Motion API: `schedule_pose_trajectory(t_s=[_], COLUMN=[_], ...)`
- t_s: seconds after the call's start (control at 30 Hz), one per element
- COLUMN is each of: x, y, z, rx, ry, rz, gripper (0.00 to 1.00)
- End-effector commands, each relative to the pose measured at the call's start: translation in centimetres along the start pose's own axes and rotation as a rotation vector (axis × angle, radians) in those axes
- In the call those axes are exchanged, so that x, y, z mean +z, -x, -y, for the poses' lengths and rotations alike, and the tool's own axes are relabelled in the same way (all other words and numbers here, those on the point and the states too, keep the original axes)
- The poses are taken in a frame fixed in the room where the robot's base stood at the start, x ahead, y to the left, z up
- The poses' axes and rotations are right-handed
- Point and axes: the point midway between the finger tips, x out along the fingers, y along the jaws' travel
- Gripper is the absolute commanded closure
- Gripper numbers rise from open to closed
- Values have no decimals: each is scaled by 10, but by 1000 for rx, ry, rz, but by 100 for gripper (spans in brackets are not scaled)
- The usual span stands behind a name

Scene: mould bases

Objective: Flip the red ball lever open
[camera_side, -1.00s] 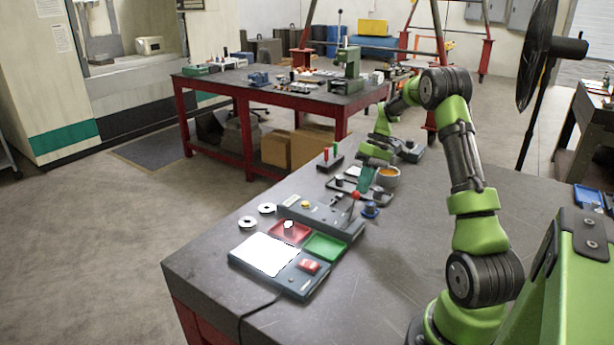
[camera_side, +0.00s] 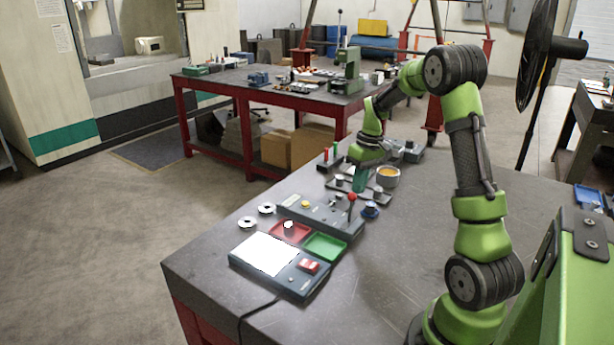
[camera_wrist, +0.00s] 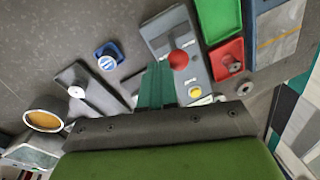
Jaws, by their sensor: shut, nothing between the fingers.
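The red ball lever (camera_side: 352,196) stands near the right end of a long grey control box (camera_side: 318,214). In the side view its stem looks close to upright. My gripper (camera_side: 361,180) is just behind and above the red ball, pointing down, with its teal fingers together and empty. In the wrist view the red ball (camera_wrist: 179,60) lies just right of the closed fingers (camera_wrist: 158,84), and the stem is hidden beneath it. I cannot tell whether the fingers touch the lever. A yellow button (camera_wrist: 195,92) sits on the same box.
A blue round knob (camera_side: 370,209) stands right of the box. Red (camera_side: 290,231) and green (camera_side: 325,246) trays lie in front. The tabletop to the right is clear.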

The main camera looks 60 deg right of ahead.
Motion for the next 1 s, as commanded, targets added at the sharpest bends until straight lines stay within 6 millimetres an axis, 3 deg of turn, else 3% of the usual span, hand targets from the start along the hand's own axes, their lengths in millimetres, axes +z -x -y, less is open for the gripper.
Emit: schedule_pose_trajectory(t_s=[0.13, 0.5, 1.0], x=[4, 13, 18], y=[2, -2, -7], z=[17, 46, 59], rx=[108, 101, 97], ry=[13, 10, 8], rz=[-32, -28, -24], gripper=[100, 100, 100])
